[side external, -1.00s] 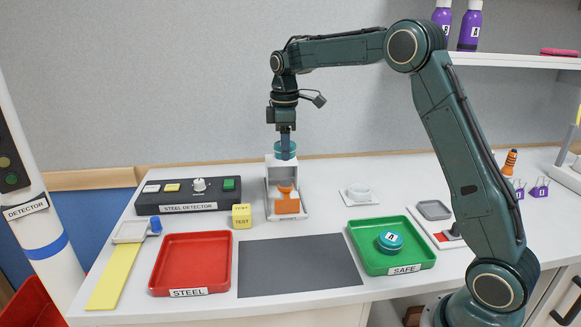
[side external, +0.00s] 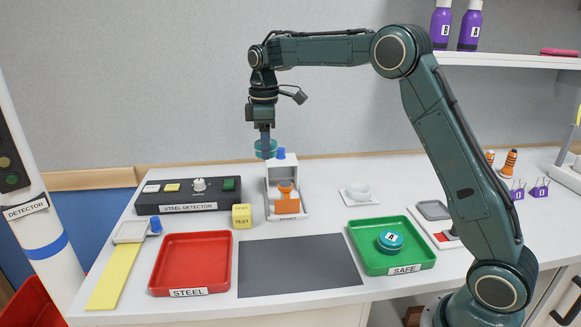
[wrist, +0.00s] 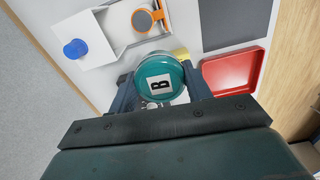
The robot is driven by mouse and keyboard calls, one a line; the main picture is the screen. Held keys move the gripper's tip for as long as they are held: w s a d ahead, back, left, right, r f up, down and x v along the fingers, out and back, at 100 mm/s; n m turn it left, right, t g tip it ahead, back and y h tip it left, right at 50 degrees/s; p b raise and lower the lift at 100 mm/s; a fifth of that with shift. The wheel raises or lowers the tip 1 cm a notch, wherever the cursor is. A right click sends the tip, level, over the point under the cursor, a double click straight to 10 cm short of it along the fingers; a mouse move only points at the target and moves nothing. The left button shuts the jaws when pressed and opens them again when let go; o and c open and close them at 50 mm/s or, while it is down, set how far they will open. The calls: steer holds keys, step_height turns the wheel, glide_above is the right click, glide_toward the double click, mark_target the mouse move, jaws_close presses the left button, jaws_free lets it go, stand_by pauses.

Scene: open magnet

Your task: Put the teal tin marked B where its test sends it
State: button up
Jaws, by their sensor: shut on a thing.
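The teal tin marked B (wrist: 159,80) is held between my gripper's fingers, its lid letter facing the wrist camera. In the side view the tin (side external: 265,149) is up in the air, above and left of the white test stand (side external: 271,196). My gripper (side external: 265,141) is shut on it, pointing down. The steel detector box (side external: 190,196) stands at the back left with several controls. The red STEEL tray (side external: 191,262) is empty. The green SAFE tray (side external: 365,232) holds a teal tin marked A (side external: 390,241).
A yellow TEST block (side external: 242,216) stands between the detector and the white stand, which has an orange piece (side external: 287,201) and a blue knob (side external: 281,153). A dark grey mat (side external: 298,266) lies clear between the trays. A white dish (side external: 358,193) sits at the back.

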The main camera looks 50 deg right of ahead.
steer(key=w+a+r, duration=0.2)
steer(key=w+a, duration=0.1)
steer(key=a, duration=0.9)
glide_above(198, 252)
steer(key=shift+n, duration=0.4)
steer(key=shift+f, duration=9.7)
steer(key=shift+f, duration=0.15)
steer(key=o, duration=0.7)
step_height(198, 252, up, 12)
steer(key=shift+r, duration=0.2)
